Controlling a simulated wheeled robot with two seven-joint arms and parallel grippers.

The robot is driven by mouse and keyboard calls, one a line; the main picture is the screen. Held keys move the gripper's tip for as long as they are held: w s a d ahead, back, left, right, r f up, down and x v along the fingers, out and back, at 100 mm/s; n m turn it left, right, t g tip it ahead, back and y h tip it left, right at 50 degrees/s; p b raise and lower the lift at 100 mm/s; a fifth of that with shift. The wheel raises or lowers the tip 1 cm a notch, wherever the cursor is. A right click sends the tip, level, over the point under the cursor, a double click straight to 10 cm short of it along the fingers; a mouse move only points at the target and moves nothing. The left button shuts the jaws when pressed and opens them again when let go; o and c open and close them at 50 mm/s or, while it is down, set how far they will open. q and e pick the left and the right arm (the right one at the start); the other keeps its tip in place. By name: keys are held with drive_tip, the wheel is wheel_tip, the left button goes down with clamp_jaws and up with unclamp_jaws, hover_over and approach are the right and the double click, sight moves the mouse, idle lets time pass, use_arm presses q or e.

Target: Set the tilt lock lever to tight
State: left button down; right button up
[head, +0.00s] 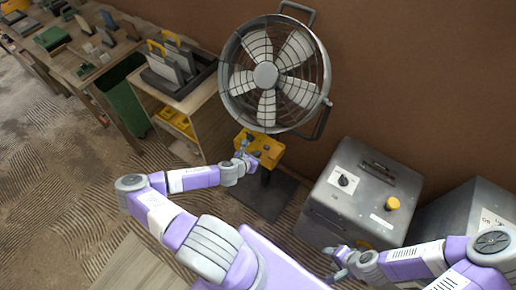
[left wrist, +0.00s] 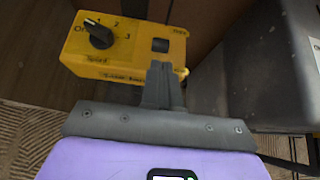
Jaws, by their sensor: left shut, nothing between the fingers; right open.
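A caged fan (head: 268,75) stands on a post with a yellow control box (head: 262,148) below it. In the left wrist view the box (left wrist: 120,40) shows a black speed knob (left wrist: 99,34) with numbers and a dark square (left wrist: 160,45). Small lettering near its right end is too small to read surely. I cannot make out the tilt lock lever or its setting. My left gripper (head: 247,154) is at the box's near side; its closed fingers (left wrist: 163,84) overlap the box's front edge, with nothing held. Contact cannot be told. My right gripper (head: 338,264) is open and empty, low before the grey cabinet.
The grey metal cabinet (head: 362,190) with a black knob and yellow button stands right of the fan. Another grey box (head: 470,215) is at far right. A wooden cart (head: 190,105) and a workbench (head: 75,50) with tools stand left. Bare floor (head: 60,180) lies at left.

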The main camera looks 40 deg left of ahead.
use_arm(q)
drive_tip(key=s+f+v, duration=0.1)
drive_tip(key=v, duration=0.7)
drive_tip(key=shift+f+p, duration=0.25)
drive_tip(key=shift+p, duration=0.15)
drive_tip(key=shift+s+d+f+t+b, duration=0.1)
drive_tip(key=shift+s+f+t+b, duration=0.4)
drive_tip(key=shift+b, duration=1.55)
drive_tip(key=shift+s+f+t+b, duration=0.3)
drive_tip(key=shift+f+t+b, duration=0.4)
drive_tip(key=shift+b, duration=1.35)
drive_tip(key=shift+s+f+t+b, duration=0.45)
drive_tip(key=shift+f+b, duration=0.35)
drive_tip(key=shift+b, duration=1.25)
drive_tip(key=shift+w, duration=0.1)
drive_tip(key=b, duration=0.7)
approach(267, 149)
drive_tip(key=f+x, duration=0.1)
drive_tip(key=x, duration=0.5)
drive_tip(key=shift+a, duration=0.3)
